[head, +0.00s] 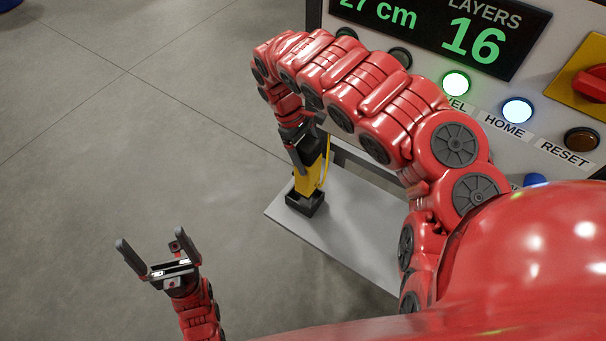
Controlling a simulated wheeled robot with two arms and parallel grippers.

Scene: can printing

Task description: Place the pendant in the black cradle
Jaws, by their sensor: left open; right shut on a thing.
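The yellow pendant (308,181) stands roughly upright over the black cradle (304,204), with a yellow cable on its right side. The cradle is a small black open box on the grey shelf. The pendant's lower end meets the cradle's opening; I cannot tell how deep it sits. My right gripper (299,154) is shut on the pendant's dark upper part and partly hides it. My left gripper (147,247) is open and empty at the lower left, well apart from the pendant and cradle.
The grey shelf (345,225) extends right from the cradle, partly behind my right arm. A control panel stands behind it, with a display (450,28) reading 16 layers, a lit green button (456,83), a lit white-blue button (517,110) and a red knob (592,84). Floor at left is clear.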

